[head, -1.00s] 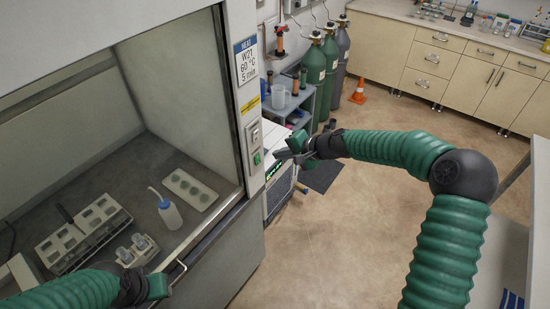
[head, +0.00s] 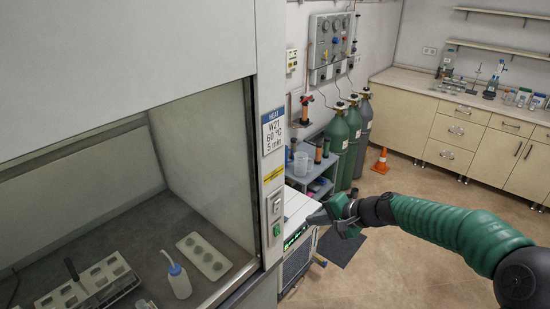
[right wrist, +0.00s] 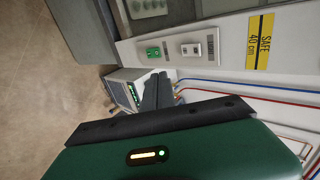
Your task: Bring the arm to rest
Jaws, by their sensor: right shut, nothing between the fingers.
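My right arm comes in from the right in the head view. In the right wrist view the closed fingers (right wrist: 157,92) point up the picture, below a green switch (right wrist: 153,52) and a white switch (right wrist: 190,49). Whether the fingertips touch anything I cannot tell, but a gap shows below the switches. My left gripper is out of the head view.
The fume hood (head: 263,180) stands open at left, with a wash bottle (head: 178,281), a tray with round wells (head: 204,256) and a rack inside. A white instrument (head: 298,238) stands behind the gripper. Gas cylinders (head: 350,140) and an orange cone (head: 380,162) are further back.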

